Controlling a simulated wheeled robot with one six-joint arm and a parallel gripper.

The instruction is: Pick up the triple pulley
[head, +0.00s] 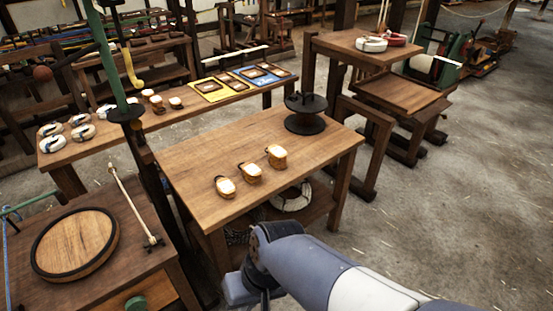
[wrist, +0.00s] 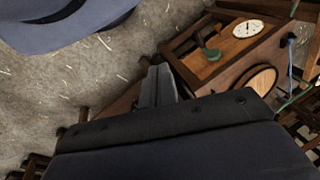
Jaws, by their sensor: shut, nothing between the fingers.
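Three pale wooden pulley blocks with dark fittings stand in a slanting row on the middle table (head: 197,165) in the head view. They are the left block (head: 226,187), the middle block (head: 249,172) and the right block (head: 277,155). The right one looks largest and may be the triple pulley; sheave counts are too small to read. My gripper (wrist: 158,72) is shut and empty in the wrist view, over floor and furniture edges. My arm reaches in at the table's near side in the head view, apart from the blocks. No block is recognisable in the wrist view.
A dark spool (head: 305,115) stands at the table's back right corner. A coil (head: 291,196) lies on the shelf below. A left cabinet bears a round board (head: 75,243). A dark post with a green pole (head: 108,57) rises left of the table.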

